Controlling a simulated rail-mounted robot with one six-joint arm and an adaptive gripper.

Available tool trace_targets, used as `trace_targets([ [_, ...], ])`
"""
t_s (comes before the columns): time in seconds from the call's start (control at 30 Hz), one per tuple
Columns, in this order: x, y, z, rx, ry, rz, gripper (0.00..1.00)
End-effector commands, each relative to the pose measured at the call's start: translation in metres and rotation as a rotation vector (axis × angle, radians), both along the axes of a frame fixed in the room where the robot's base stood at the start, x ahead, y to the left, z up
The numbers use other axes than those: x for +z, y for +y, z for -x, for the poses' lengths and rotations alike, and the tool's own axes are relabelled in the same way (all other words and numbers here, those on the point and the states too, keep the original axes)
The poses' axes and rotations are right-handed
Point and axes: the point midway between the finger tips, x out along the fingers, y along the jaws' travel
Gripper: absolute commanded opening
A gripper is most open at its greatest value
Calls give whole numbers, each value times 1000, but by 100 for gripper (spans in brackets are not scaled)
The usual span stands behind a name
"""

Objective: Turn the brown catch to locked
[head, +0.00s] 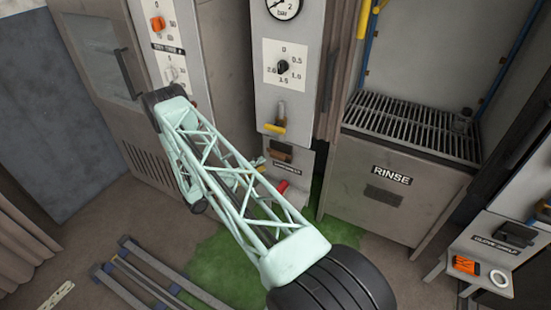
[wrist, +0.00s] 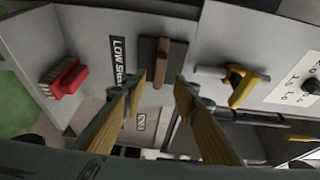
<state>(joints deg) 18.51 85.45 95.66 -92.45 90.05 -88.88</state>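The brown catch (wrist: 161,62) shows in the wrist view as a short brown bar on a dark plate on the grey panel. It also shows small in the head view (head: 281,150), below the yellow-handled lever. My gripper (wrist: 160,79) is open. Its two yellow-padded fingers point at the panel, one tip on each side of the bar's lower end, with gaps on both sides. I see no contact with the bar, and the remaining distance to it is hard to tell. In the head view my pale green arm mostly hides the gripper.
A yellow-handled lever (wrist: 243,90) stands out right of the catch in the wrist view. A red-backed brush (wrist: 66,78) is at the left. A partly covered label (wrist: 117,58) is beside the catch. In the head view, the rinse cabinet (head: 385,190) stands right of the panel.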

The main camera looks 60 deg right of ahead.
Motion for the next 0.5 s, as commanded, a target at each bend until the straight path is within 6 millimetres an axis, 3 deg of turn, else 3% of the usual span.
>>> trace_targets([
  [0.5, -1, -54, 16, -1, 0, 0, 27],
])
